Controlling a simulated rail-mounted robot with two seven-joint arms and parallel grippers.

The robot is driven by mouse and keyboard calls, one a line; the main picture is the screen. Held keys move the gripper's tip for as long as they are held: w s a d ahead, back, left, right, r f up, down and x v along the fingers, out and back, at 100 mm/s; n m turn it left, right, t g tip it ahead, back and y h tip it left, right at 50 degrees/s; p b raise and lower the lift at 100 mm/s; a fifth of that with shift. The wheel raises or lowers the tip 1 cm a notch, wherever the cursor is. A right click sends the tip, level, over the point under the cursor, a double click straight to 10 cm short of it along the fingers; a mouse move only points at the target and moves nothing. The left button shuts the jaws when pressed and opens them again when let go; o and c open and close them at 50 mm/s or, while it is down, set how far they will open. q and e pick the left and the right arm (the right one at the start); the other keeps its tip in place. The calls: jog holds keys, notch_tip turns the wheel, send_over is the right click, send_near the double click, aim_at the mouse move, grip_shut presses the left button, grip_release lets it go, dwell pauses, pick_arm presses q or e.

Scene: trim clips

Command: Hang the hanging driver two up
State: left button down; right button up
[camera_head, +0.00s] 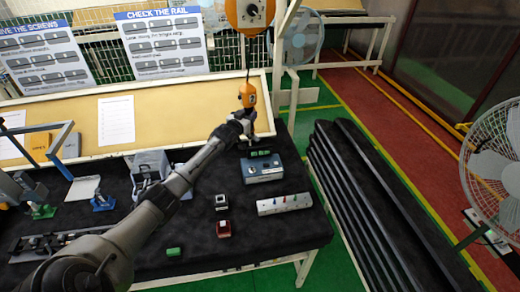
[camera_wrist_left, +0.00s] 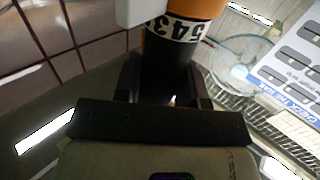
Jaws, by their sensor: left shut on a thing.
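The hanging driver (camera_head: 247,94) has an orange top and hangs on a dark cord below a round orange balancer (camera_head: 250,14) in the head view. My left gripper (camera_head: 246,116) reaches up to it from the left and is shut on its lower part. In the left wrist view the driver's black body (camera_wrist_left: 166,72) stands between the two dark fingers (camera_wrist_left: 165,88); its orange part and a label with digits show above them. The driver's tip is hidden in the wrist view. My right gripper is not in view.
The black-topped bench (camera_head: 190,240) holds a blue-grey box (camera_head: 262,168), a white strip with coloured pegs (camera_head: 284,204) and small blocks. A tan board (camera_head: 170,120) stands behind. A white post (camera_head: 285,35) rises close right of the driver. Fans stand at right.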

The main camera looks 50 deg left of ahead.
pick_arm(q)
jog(key=s+d+r+p, duration=0.2)
jog(key=s+d+p, duration=0.2)
jog(key=s+d, duration=0.3)
jog(key=shift+d, duration=0.65)
dwell(0.3)
grip_release()
dwell(0.6)
dwell(0.5)
jog(key=shift+s, duration=0.1)
